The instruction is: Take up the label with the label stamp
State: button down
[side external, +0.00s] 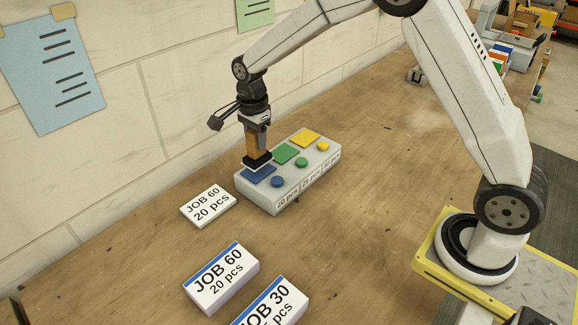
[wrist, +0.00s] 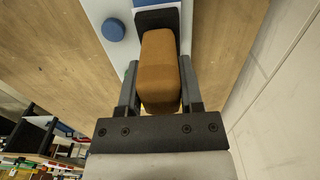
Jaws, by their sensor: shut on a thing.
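The label stamp has an orange-brown handle (side external: 252,138) and a black base (side external: 257,159); the handle also fills the middle of the wrist view (wrist: 161,70). My gripper (side external: 256,120) is shut on the handle, and its two jaws flank it in the wrist view. The stamp is upright over the blue square (side external: 258,177) at the near left end of a pale dispenser block (side external: 328,160). A thin white edge shows under the black base, perhaps a label. I cannot tell whether the base touches it.
The block also has green (side external: 286,153) and yellow (side external: 306,138) squares and round buttons. A card reading JOB 60, 20 pcs (side external: 208,206) lies left of it. The wall is close behind.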

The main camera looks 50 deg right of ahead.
jog(key=shift+r, duration=1.95)
